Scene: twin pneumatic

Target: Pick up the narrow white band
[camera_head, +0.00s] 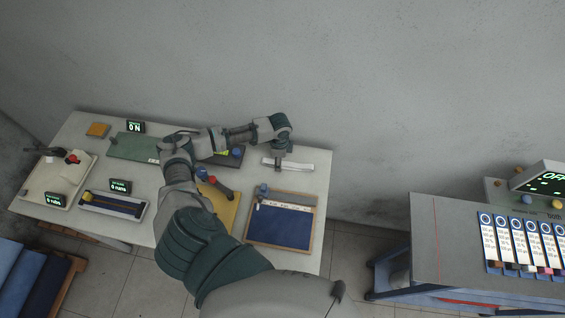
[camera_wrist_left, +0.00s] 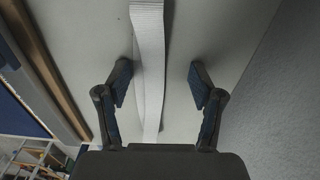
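The narrow white band (camera_head: 297,166) lies on the light table near its back right edge. My left gripper (camera_head: 279,161) is over the band in the head view. In the left wrist view my left gripper (camera_wrist_left: 160,80) is open, with a finger on each side of the band and a gap to it. My right gripper is not in view.
A framed blue panel (camera_head: 282,228) stands in front of the band on the table. A yellow board (camera_head: 223,207), a green mat (camera_head: 130,147) and several trays lie further left. A grey wall (camera_head: 400,90) rises behind. A separate grey bench (camera_head: 450,245) stands to the right.

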